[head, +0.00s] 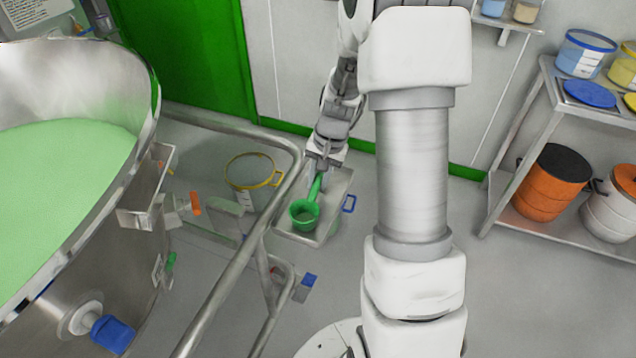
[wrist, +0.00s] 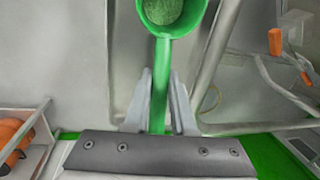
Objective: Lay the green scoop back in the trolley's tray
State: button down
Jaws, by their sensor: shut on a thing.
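The green scoop (head: 305,215) has a round cup and a straight handle. My gripper (head: 318,170) is shut on the handle, with the cup pointing away from my gripper. In the wrist view the handle runs between both fingertips (wrist: 161,95), and the scoop's cup (wrist: 172,12) holds green granules and is cut off by the top edge. The trolley's grey metal tray (head: 336,200) lies beneath the scoop in the head view. I cannot tell whether the scoop touches the tray floor or hangs just above it.
A steel trolley rail (head: 238,262) runs left of the tray. A large steel bowl of green powder (head: 60,190) fills the left. A yellow-rimmed tub (head: 252,172) stands beyond the rail. Floor between is clear.

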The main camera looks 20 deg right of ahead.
jog(key=c, duration=0.7)
grip_release()
jog(key=shift+c, duration=0.2)
notch_tip(320, 180, up, 12)
jog(key=s+d+p, duration=0.1)
jog(key=d+p, duration=0.1)
jog(key=p, duration=0.2)
jog(key=s+a+r+n+t+h, duration=0.1)
jog(key=s+a+r+n+t, duration=0.1)
jog(key=s+a+r+n, duration=0.2)
jog(key=s+a+r+n+t, duration=0.2)
jog(key=s+a+r+n, duration=0.2)
jog(key=s, duration=1.1)
jog(key=shift+s+a+r+h, duration=0.35)
jog(key=shift+a+r, duration=1.2)
jog(key=shift+r, duration=1.7)
jog(key=shift+w, duration=0.2)
